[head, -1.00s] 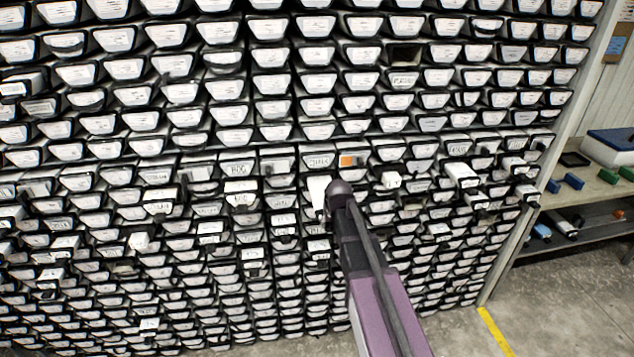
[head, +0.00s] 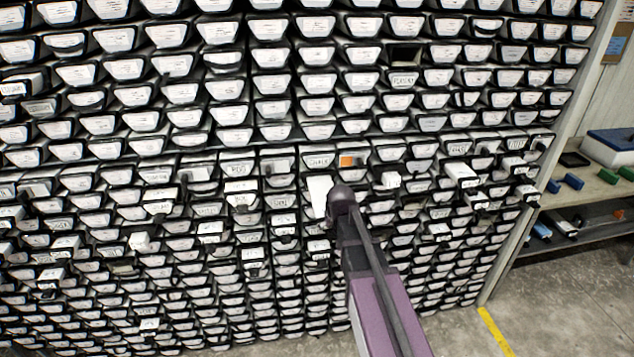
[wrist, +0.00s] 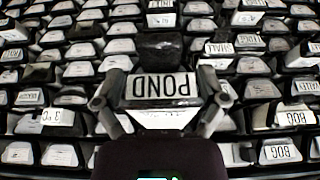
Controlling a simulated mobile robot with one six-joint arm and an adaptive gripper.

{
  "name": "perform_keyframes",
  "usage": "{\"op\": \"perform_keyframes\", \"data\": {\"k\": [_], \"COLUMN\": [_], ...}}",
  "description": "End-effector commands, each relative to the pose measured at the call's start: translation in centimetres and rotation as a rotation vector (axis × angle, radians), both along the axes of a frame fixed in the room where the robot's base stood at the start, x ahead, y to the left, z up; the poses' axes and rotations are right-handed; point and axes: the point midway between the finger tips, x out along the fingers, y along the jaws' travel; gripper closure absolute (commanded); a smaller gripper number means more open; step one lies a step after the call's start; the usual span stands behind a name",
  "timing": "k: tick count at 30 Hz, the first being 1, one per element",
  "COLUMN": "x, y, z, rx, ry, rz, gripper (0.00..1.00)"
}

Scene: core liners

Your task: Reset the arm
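My arm (head: 378,305) reaches up from the bottom of the head view to the wall of core liners (head: 234,113). Its dark wrist end covers part of the wall, and the gripper fingers cannot be made out there. In the wrist view my gripper (wrist: 160,88) has its two fingers spread apart, left and right of a liner end labelled POND (wrist: 161,86), which reads upside down. I see no firm grip on it; whether the fingertips touch it is hard to tell. A white liner end (head: 319,197) shows just left of my wrist in the head view.
Liners fill most of the view, several sticking out farther, such as the one at right (head: 461,172). An orange label (head: 346,161) sits above my wrist. A shelf (head: 590,188) with blue and green items stands at right. Concrete floor (head: 560,310) is clear.

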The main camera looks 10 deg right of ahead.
Motion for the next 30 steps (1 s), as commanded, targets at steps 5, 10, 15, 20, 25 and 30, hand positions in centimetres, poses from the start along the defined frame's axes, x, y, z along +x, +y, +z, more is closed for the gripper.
{"op": "perform_keyframes", "data": {"k": [5, 10, 15, 20, 25, 30], "x": [0.0, 0.0, -0.8, -2.8, -6.5, -11.2], "y": [0.0, 0.0, 0.1, 0.3, 0.7, 1.1], "z": [0.0, -0.1, -0.8, -2.5, -5.4, -8.7], "rx": [0.000, 0.000, 0.000, 0.001, 0.002, 0.001], "ry": [0.000, 0.004, 0.015, 0.053, 0.123, 0.214], "rz": [0.000, 0.000, 0.000, 0.001, 0.002, 0.003], "gripper": [0.03, 0.03, 0.03, 0.03, 0.03, 0.03]}}
